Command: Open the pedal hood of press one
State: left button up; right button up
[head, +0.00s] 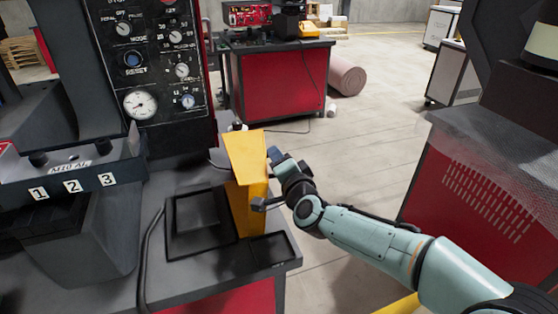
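The yellow pedal hood (246,182) stands upright on the grey bench of the press at the left. A black tray-like base with a dark raised pad (195,210), which looks like the pedal, lies uncovered to the left of the hood. My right gripper (267,180) is at the hood's right side, with its fingers spread apart, one higher and one lower. The fingertips are close to the yellow side; I cannot tell whether they touch it. My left gripper is not in view.
The press panel with dials and a gauge (140,104) stands behind the bench (195,277). A black cable (146,255) runs along the bench. A red cabinet (470,195) stands at right. Open floor (350,150) lies between.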

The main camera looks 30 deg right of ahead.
jog(key=shift+s+r, duration=0.1)
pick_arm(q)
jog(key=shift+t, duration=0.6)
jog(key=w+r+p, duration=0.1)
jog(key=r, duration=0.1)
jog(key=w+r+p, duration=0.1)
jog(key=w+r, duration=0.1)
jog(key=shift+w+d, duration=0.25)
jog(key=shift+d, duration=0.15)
pick_arm(e)
jog(key=v, duration=1.3)
